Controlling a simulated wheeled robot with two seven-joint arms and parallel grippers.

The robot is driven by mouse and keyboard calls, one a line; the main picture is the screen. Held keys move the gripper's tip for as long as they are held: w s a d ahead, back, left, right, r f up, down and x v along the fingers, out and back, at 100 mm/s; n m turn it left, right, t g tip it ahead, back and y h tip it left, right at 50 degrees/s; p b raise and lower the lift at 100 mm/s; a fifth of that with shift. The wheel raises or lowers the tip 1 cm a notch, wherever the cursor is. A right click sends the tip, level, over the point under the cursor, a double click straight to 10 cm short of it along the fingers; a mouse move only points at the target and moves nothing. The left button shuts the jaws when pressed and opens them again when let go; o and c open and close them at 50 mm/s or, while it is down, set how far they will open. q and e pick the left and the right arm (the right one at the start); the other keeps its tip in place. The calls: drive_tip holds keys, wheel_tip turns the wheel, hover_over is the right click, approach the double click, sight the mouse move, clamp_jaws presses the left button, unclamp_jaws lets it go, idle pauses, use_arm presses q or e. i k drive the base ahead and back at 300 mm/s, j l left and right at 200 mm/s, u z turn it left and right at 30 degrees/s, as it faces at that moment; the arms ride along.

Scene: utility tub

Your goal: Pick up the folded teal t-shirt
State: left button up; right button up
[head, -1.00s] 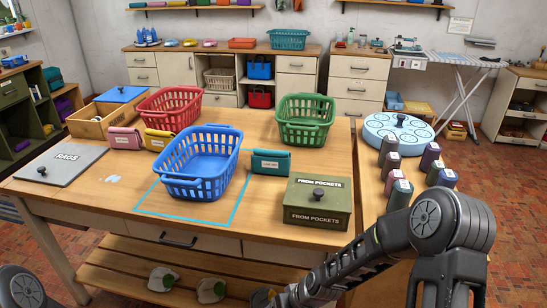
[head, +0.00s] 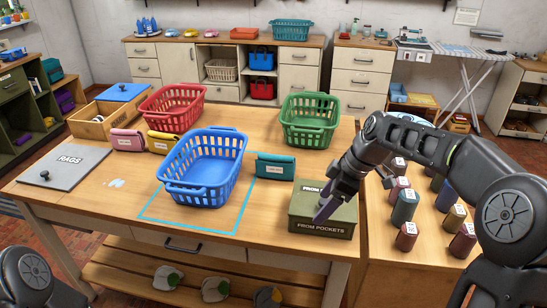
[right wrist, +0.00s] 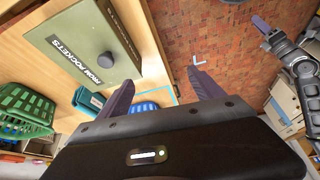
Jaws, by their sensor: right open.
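The folded teal t-shirt (head: 275,166) is a small teal bundle with a pale label. It lies on the table, right of the blue basket, and is partly seen in the right wrist view (right wrist: 88,100). My right gripper (head: 326,205) is in front of or over the green box, right of and nearer than the t-shirt. In the right wrist view its purple fingers (right wrist: 163,88) are spread apart with nothing between them. My left gripper shows only in part at the top right of the right wrist view (right wrist: 262,24); its jaw state is unclear.
The green "FROM POCKETS" box (head: 312,228) with a dark knob stands close in front of the t-shirt. The blue basket (head: 203,178) sits inside a cyan outline. A green basket (head: 310,122) stands behind the t-shirt. Several dark bottles (head: 405,206) stand on the right.

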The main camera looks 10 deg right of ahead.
sight(268, 165)
drive_tip(key=i, duration=1.3)
